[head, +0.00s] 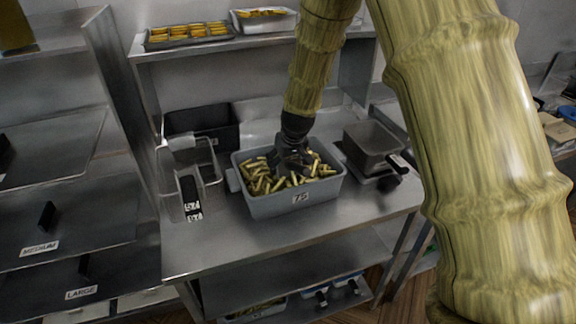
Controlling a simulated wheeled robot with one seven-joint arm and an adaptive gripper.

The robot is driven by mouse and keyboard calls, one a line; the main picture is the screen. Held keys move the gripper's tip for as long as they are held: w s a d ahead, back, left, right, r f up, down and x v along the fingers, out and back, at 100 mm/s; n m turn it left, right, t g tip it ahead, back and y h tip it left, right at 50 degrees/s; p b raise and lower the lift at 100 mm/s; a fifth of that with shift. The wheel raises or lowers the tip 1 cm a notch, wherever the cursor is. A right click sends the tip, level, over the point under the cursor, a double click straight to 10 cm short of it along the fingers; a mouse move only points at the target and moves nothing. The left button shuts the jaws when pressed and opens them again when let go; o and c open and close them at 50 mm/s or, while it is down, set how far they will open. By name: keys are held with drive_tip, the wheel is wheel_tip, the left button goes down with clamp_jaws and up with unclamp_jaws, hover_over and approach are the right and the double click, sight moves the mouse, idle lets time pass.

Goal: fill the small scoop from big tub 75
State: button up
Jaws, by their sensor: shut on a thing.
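Big tub 75 (262,207) is a grey tub on the steel table, labelled 75 on its front. It holds many yellow-green, stick-like pieces. My gripper (292,164) is dark and points down into the middle of the tub, at the level of the pieces. It is shut on a dark thing that I take for the small scoop. Its outline merges with the fingers and the pieces, so I cannot tell its tilt or whether it holds any pieces.
Wire baskets with black labelled handles (190,198) stand left of the tub, a black bin (202,124) behind. A grey metal container (371,147) with a dark handle stands close on the right. A shelf above carries trays (188,38). The table front (290,235) is clear.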

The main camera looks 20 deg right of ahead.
drive_tip(key=shift+w+f, duration=0.1)
drive_tip(key=shift+w, duration=0.95)
drive_tip(key=shift+s+r+t+b, duration=0.3)
drive_tip(key=shift+r+t+b, duration=0.35)
drive_tip(key=shift+r+b, duration=0.7)
drive_tip(key=shift+s+r+t+b, duration=0.3)
drive_tip(key=shift+r+t+b, duration=0.4)
drive_tip(key=shift+b, duration=1.2)
drive_tip(key=shift+s+r+t+b, duration=0.3)
drive_tip(key=shift+r+t+b, duration=0.25)
drive_tip(key=shift+r+b, duration=0.85)
drive_tip(key=shift+t, duration=0.8)
drive_tip(key=shift+b+v, duration=1.7)
drive_tip(key=shift+v, duration=0.4)
drive_tip(key=shift+s+d, duration=0.1)
drive_tip(key=shift+s, duration=0.05)
